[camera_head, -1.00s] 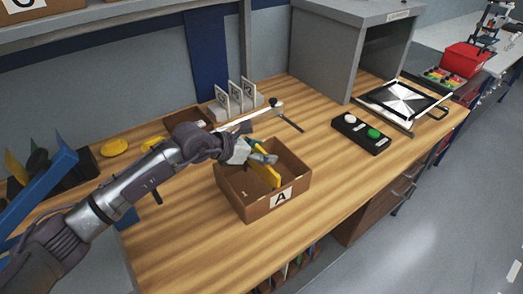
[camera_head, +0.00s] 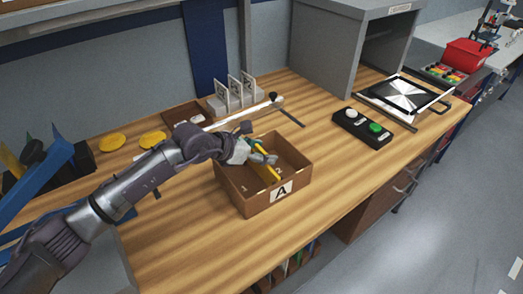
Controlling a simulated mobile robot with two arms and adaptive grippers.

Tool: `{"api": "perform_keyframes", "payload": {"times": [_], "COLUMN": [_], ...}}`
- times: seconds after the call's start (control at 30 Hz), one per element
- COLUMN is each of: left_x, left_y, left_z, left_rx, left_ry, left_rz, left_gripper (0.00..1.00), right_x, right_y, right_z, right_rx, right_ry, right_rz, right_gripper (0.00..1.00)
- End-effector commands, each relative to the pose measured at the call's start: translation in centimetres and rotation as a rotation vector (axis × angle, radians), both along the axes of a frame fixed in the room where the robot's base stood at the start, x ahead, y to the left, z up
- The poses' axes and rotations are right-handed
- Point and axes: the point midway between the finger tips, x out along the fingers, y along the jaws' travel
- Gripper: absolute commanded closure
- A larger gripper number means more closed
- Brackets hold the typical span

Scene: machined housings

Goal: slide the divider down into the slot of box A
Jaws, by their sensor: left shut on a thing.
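Box A (camera_head: 262,206) is an open brown box with a white "A" label on its front, standing on the wooden bench. The divider reaches down inside the box. The gripper covers its upper part, and the front wall hides its lower edge, so I cannot tell whether it sits in the slot. My right gripper is not in view.
A button box (camera_head: 361,128) with a white and a green button lies to the right. Behind box A are a rack of white cards (camera_head: 234,98) and a long pale bar (camera_head: 240,114). Bench in front of the button box is clear.

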Motion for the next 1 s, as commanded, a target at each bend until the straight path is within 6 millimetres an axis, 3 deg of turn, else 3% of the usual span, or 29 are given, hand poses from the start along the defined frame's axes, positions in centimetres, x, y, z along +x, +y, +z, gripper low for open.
{"api": "perform_keyframes", "payload": {"times": [0.4, 0.43, 0.6, 1.0], "left_x": [0.0, 0.01, 0.01, -0.22], "left_y": [-0.02, -0.02, -0.01, 0.47], "left_z": [-1.13, -1.03, -0.99, -0.68], "left_rx": [-0.001, -0.001, -0.001, -0.001], "left_ry": [-0.001, -0.001, -0.001, -0.001], "left_rz": [0.0, 0.0, 0.0, 0.001], "left_gripper": [0.8, 0.36, 0.1, 0.1], "right_x": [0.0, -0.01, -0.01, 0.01], "right_y": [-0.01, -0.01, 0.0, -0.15], "right_z": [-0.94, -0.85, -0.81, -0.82], "right_rx": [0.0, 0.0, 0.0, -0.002], "right_ry": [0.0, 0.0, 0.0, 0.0], "right_rz": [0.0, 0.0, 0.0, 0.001], "right_gripper": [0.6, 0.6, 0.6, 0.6]}}
